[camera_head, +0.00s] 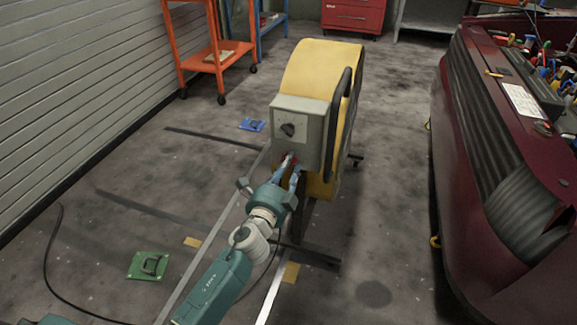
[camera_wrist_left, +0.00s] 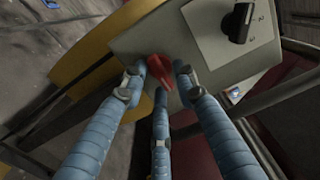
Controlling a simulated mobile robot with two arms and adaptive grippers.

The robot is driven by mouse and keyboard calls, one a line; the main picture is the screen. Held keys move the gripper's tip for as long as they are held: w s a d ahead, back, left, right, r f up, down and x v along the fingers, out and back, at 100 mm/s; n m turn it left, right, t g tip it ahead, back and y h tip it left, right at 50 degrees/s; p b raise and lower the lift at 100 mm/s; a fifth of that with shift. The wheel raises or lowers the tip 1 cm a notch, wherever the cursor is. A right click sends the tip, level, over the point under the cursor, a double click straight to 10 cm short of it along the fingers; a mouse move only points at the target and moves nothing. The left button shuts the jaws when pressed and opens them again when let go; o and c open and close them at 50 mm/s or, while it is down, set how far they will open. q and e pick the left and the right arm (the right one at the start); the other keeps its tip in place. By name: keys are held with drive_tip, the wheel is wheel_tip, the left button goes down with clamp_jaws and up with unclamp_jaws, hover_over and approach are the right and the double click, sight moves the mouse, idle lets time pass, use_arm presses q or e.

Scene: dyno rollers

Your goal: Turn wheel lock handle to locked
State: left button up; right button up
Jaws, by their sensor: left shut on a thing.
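A grey control box (camera_head: 313,113) is mounted on the front of a yellow wheel-shaped machine (camera_head: 308,66). A red handle (camera_wrist_left: 158,70) sits low on the box face; in the head view only a little red shows by the fingertips. A black knob (camera_head: 288,130) with markings is above it, and the knob also shows in the wrist view (camera_wrist_left: 238,22). My left gripper (camera_head: 292,165) reaches up to the box from below. Its blue fingers (camera_wrist_left: 159,80) are shut around the red handle, which shows between the fingertips. My right gripper is not in view.
A dark red car (camera_head: 470,160) stands on the right. An orange cart (camera_head: 210,62) and a red cabinet (camera_head: 350,17) are at the back. A green floor piece (camera_head: 148,265) and a blue one (camera_head: 252,125) lie on the floor. Dark floor bars extend left from the machine.

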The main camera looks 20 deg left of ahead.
use_arm(q)
drive_tip(key=shift+d+f, duration=0.1)
drive_tip(key=o, duration=0.8)
drive_tip(key=shift+s, duration=0.15)
drive_tip(key=s, duration=1.1)
drive_tip(key=shift+s+a, duration=0.2)
drive_tip(key=shift+s, duration=0.2)
